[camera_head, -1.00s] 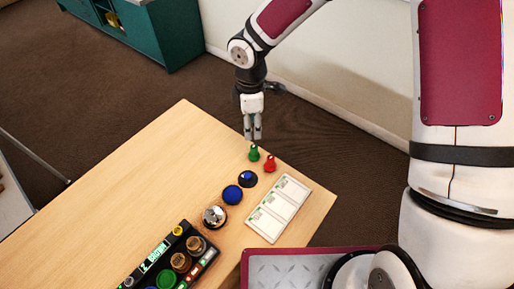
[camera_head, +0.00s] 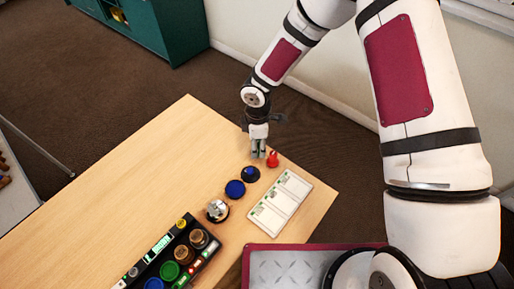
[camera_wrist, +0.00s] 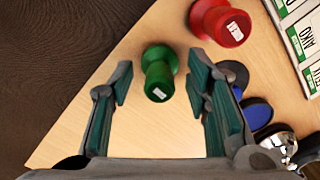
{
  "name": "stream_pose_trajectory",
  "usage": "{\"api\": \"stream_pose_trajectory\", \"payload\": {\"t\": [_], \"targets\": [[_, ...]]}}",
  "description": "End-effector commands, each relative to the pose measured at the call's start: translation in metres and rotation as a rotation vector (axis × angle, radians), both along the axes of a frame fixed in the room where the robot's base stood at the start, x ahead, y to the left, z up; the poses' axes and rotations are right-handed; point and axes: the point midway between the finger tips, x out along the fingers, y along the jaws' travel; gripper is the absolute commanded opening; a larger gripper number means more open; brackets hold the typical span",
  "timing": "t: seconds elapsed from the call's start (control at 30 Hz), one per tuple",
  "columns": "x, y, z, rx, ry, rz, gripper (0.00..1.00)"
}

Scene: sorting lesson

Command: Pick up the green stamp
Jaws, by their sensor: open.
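The green stamp (camera_wrist: 158,75) stands on the wooden table in the wrist view, with a small white label on its top. It lies between and slightly ahead of the two fingertips of my gripper (camera_wrist: 157,85), which is open and empty. In the head view my gripper (camera_head: 258,153) is low over the table's far right part and hides the green stamp. The red stamp (camera_head: 272,159) stands just to the right of my gripper, and it also shows at the top of the wrist view (camera_wrist: 222,22).
A dark stamp with a blue patch (camera_head: 250,174), a blue round pad (camera_head: 235,189) and a silver bell (camera_head: 217,210) stand in a row nearby. A white card (camera_head: 280,204) lies to their right. A black organizer (camera_head: 170,258) stands at the front. The table's left is clear.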

Motion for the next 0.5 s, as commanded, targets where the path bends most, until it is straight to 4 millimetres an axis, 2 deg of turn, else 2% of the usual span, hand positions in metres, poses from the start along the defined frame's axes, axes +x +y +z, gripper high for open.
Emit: {"api": "stream_pose_trajectory", "payload": {"t": [0.2,0.4,0.5], "targets": [[0.0004,0.0001,-0.0005,0.0,-0.001,0.0,0.44],[0.0003,0.0001,-0.0004,0.0,-0.001,0.0,0.0],[0.0003,0.0,-0.0004,0.0,-0.001,0.0,0.0]]}}
